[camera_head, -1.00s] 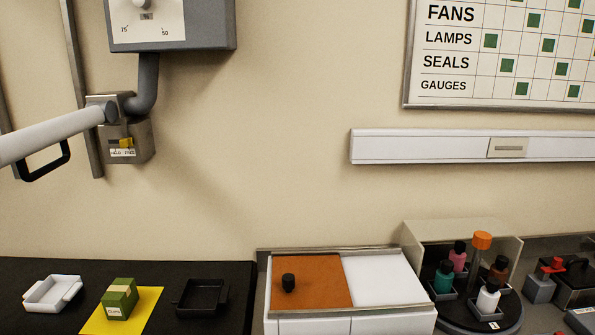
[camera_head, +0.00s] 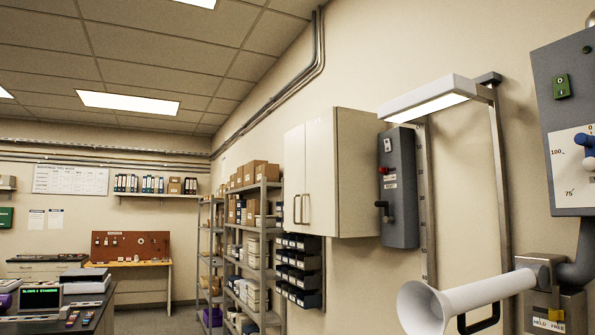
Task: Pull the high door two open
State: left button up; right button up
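A cream wall cabinet (camera_head: 355,175) hangs high on the right-hand wall. Its front has two tall doors, a left door (camera_head: 293,175) and a right door (camera_head: 318,170), and both look shut. Two upright bar handles (camera_head: 300,209) sit close together low down near the seam between the doors. No label is legible on either door, so I cannot tell which one is number two. Neither of my grippers shows in this view.
A grey box with levers (camera_head: 398,188) and a lamp arm (camera_head: 430,95) are right of the cabinet. A white horn-shaped duct (camera_head: 460,300) juts out at lower right. Floor shows at left beyond a bench.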

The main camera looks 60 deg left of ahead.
aim_at(321, 195)
jog(key=u, duration=1.45)
jog(key=i+j, duration=0.1)
jog(key=j, duration=1.05)
jog(key=i+j, duration=0.15)
jog(key=j, duration=0.4)
